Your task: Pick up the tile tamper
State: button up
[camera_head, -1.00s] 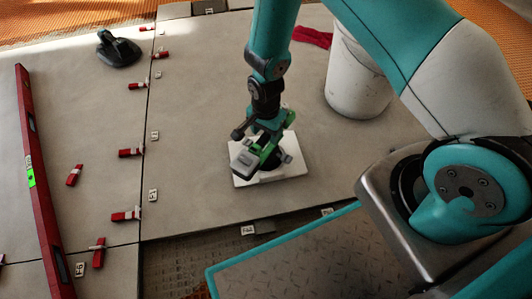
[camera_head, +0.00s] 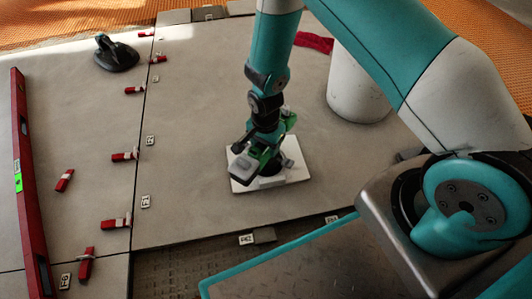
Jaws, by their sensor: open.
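The tile tamper, a flat white rectangular plate (camera_head: 297,174) with a dark part on top, lies on a large grey tile right of the joint. My gripper (camera_head: 265,168), with green and grey parts, is directly above the plate and hides most of its top and handle. The jaws are open. From this view I cannot tell whether they surround or touch the handle.
A white bucket (camera_head: 358,85) stands right behind the tamper, with a red cloth (camera_head: 315,43) beside it. A long red level (camera_head: 30,190) lies at left. Red wedges and clips (camera_head: 124,156) line the joint. A black-handled tool (camera_head: 116,54) lies at the back left.

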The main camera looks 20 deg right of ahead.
jog(key=shift+f, duration=0.2)
dwell(0.3)
grip_shut()
jog(key=shift+r, duration=0.1)
jog(key=shift+r, duration=0.2)
notch_tip(320, 180, up, 26)
jog(key=p, duration=1.7)
jog(key=shift+p, duration=0.3)
